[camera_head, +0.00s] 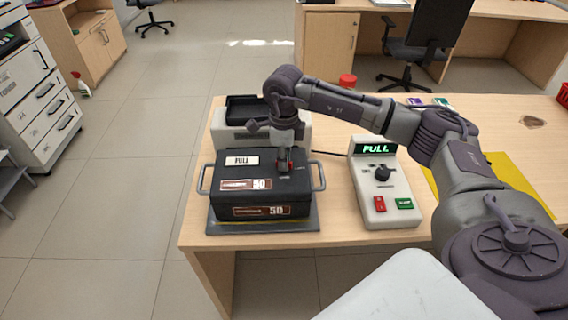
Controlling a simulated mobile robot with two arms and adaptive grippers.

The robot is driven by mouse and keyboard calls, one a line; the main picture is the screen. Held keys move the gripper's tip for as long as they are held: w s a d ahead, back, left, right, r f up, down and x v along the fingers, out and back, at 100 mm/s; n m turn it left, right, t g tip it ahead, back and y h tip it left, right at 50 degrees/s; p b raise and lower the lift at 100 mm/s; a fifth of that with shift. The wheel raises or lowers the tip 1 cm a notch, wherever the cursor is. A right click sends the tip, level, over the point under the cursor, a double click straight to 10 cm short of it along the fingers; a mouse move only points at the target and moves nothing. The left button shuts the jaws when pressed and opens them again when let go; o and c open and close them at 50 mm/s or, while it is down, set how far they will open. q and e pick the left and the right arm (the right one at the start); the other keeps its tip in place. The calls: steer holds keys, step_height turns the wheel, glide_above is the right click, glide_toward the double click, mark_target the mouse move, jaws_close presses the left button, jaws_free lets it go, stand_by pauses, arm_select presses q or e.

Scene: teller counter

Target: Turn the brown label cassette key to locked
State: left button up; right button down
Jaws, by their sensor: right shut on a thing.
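A black cassette (262,208) with brown labels marked 50 and a white FULL tag sits on a dark base plate near the left front corner of the counter. It has a grey handle at each side. My right gripper (284,163) points down at the right part of the cassette's top. It is shut on the small red key (284,168) there. The key's slot and its exact angle are mostly hidden by the gripper. My left gripper is not in view.
A white control box (383,190) with a lit FULL display, a dark knob, and red and green buttons stands right of the cassette. A grey and black machine (228,137) stands behind it. A yellow mat (520,183) lies at right.

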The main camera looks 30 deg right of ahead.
steer(key=shift+n+b, duration=0.5)
steer(key=shift+n, duration=1.1)
steer(key=c, duration=1.2)
jaws_free()
steer(key=shift+r, duration=0.1)
step_height(320, 180, up, 12)
steer(key=shift+f, duration=0.1)
